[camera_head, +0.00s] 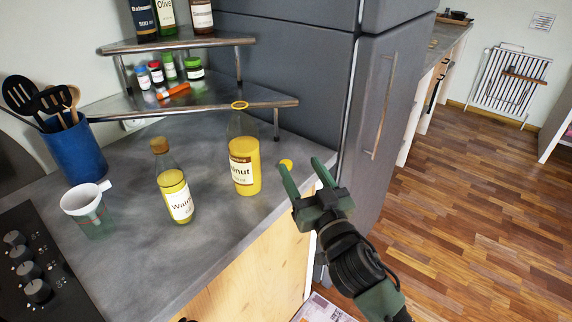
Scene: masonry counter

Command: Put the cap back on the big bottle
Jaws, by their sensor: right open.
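The big bottle (244,165) stands upright and uncapped on the grey counter, with yellow oil and a label ending in "nut". The yellow cap (286,163) lies on the counter to its right, near the counter's edge. My right gripper (304,170) is open and empty, with green fingers. Its left finger is beside the cap in the picture; I cannot tell whether they touch. A smaller bottle (174,187) with a cork-coloured top and a "Waln" label stands to the left.
A white and green cup (88,208) and a blue utensil holder (74,150) stand at the left, near a hob (40,270). A two-tier corner shelf (215,103) with jars and bottles is behind. A grey fridge (385,100) rises close behind the cap.

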